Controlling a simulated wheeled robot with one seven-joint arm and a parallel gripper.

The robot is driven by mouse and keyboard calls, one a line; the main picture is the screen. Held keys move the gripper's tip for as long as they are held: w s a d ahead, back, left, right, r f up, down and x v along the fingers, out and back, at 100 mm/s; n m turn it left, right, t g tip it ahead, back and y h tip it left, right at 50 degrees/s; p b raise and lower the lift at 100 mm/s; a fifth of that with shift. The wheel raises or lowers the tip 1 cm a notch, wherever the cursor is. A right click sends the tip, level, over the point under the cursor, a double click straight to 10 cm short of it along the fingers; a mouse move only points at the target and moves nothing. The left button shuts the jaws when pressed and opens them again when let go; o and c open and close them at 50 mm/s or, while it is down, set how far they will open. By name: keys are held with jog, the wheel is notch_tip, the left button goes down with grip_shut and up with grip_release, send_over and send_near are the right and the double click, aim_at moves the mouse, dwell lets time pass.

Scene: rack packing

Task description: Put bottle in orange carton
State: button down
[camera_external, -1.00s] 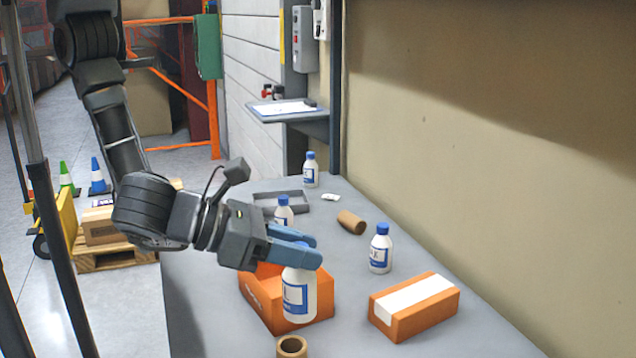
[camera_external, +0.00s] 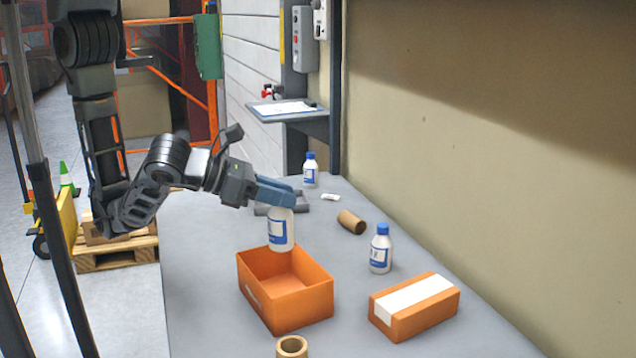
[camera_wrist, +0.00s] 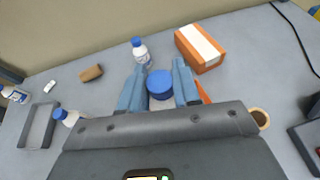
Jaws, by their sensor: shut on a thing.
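My gripper (camera_external: 284,200) is shut on a white bottle (camera_external: 281,232) with a blue label and holds it upright. In the external view its base shows at the far rim of the open orange carton (camera_external: 300,307); the height between them is hard to judge. The carton's visible inside is empty. In the wrist view, the held bottle's blue cap (camera_wrist: 160,83) sits between the two fingers, and a sliver of orange carton (camera_wrist: 204,93) shows beside the right finger.
A closed orange box with a white strip (camera_external: 415,305) lies right of the carton. Other bottles stand at the right (camera_external: 380,250), at the back (camera_external: 311,172) and, in the wrist view, at left (camera_wrist: 66,116). Cardboard tubes (camera_external: 352,222) (camera_external: 291,347) and a grey tray (camera_external: 262,209) are nearby.

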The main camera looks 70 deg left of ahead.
notch_tip(320, 180, down, 12)
jog(key=b, duration=0.1)
jog(key=shift+f, duration=0.25)
jog(key=shift+f, duration=0.15)
dwell(0.3)
jog(key=c, duration=0.8)
grip_release()
jog(key=v, duration=1.2)
